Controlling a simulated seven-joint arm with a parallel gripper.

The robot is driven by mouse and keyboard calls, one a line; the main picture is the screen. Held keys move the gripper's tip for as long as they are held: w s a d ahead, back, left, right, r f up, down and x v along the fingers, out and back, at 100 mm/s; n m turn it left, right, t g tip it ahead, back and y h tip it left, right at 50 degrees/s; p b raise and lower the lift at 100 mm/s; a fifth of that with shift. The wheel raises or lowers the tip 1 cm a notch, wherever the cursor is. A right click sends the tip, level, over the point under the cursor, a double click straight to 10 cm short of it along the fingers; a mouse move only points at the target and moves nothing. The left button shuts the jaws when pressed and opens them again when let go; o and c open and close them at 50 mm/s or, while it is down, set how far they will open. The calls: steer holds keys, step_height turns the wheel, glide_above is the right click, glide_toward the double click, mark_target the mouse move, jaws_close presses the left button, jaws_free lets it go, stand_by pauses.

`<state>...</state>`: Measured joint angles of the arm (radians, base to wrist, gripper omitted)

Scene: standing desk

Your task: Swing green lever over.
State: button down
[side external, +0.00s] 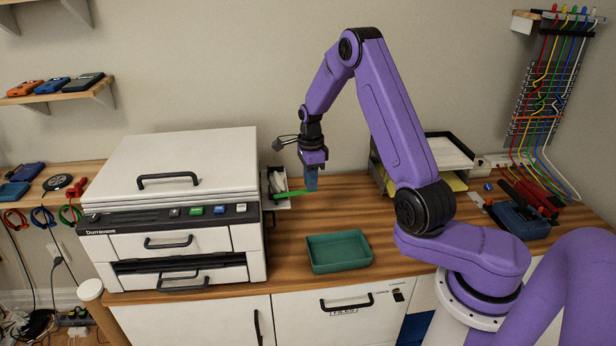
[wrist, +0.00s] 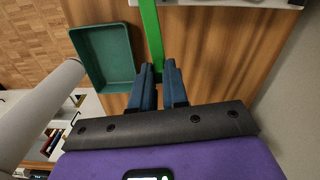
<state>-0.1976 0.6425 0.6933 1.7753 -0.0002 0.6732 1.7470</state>
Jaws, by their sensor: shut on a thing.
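The green lever (side external: 289,193) sticks out to the right from the side of the white printer-like machine (side external: 170,200), low over the desk. My gripper (side external: 311,184) points down at the lever's outer end. In the wrist view the green lever (wrist: 151,35) runs from the top edge down to between my gripper's (wrist: 160,72) two blue fingers. The fingers are shut on the lever near its end. The lever's pivot is not clear in either view.
A teal tray (side external: 338,252) lies on the wooden desk, in front of the lever. A paper tray (side external: 445,152) stands behind my arm.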

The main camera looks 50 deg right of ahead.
steer(key=shift+s+a+m, duration=0.95)
steer(key=shift+s+m, duration=0.05)
steer(key=shift+m, duration=0.5)
steer(key=c, duration=1.1)
jaws_free()
steer(key=shift+r, duration=0.1)
step_height(320, 180, up, 17)
steer(key=shift+r, duration=0.15)
